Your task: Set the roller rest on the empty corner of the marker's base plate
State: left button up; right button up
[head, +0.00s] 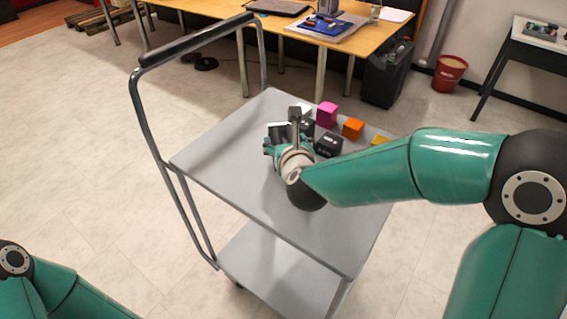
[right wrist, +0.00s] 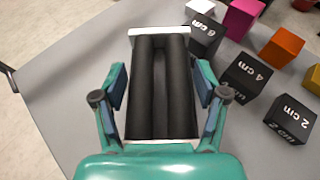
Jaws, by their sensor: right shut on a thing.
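The roller rest (right wrist: 163,85) has two long black rollers in a pale frame. In the right wrist view it lies between the two fingers of my right gripper (right wrist: 162,95), which is shut on it. In the head view the gripper (head: 276,147) is over the grey trolley top, with part of the roller rest (head: 278,130) showing beyond it. I cannot tell whether the rest touches the trolley. My left gripper is out of view.
On the trolley (head: 225,160), several cubes stand right of the gripper: black marked ones (head: 329,146), a magenta (head: 326,114), an orange (head: 353,129) and a yellow one. The trolley handle (head: 195,40) rises at left.

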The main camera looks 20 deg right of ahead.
jog(key=shift+f, duration=2.7)
jog(key=shift+b, duration=0.3)
jog(key=o, duration=1.7)
jog(key=shift+o, duration=0.2)
